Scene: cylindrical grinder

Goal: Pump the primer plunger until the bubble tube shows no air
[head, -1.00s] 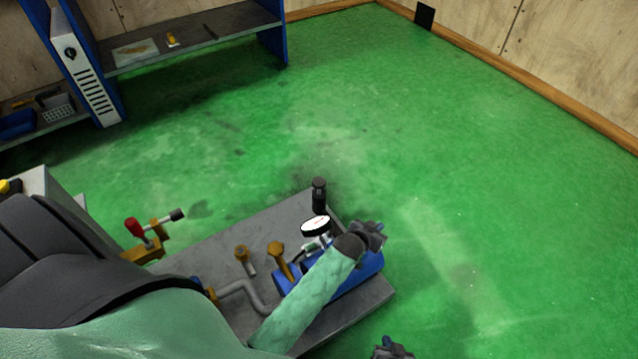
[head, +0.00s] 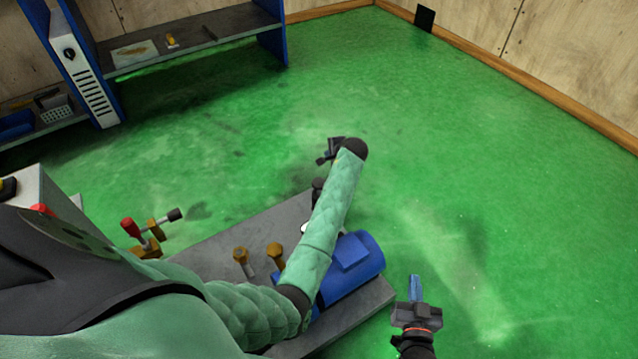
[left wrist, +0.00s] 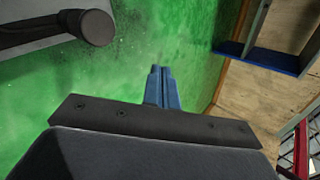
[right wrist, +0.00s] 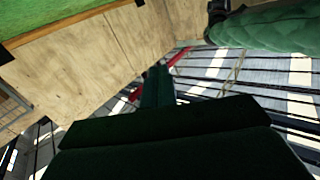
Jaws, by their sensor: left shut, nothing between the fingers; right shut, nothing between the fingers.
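The black plunger-like knob (head: 318,186) stands upright on the grey machine plate (head: 215,240), mostly hidden behind my left forearm. A dark rounded cylinder, probably the same knob, shows at the upper left of the left wrist view (left wrist: 92,27). My left gripper (head: 325,157) is shut and empty, in the air beyond the knob and apart from it. Its blue fingers are together in the left wrist view (left wrist: 158,72). My right gripper (head: 415,280) is shut and empty over the floor right of the plate. I cannot make out the bubble tube.
A blue cylindrical unit (head: 355,265) lies on the plate beside my left arm. Two brass-coloured knobs (head: 275,252) and a red-handled clamp (head: 131,228) stand left of it. The dial's white edge (head: 304,229) peeks past my arm. Green floor beyond is clear.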

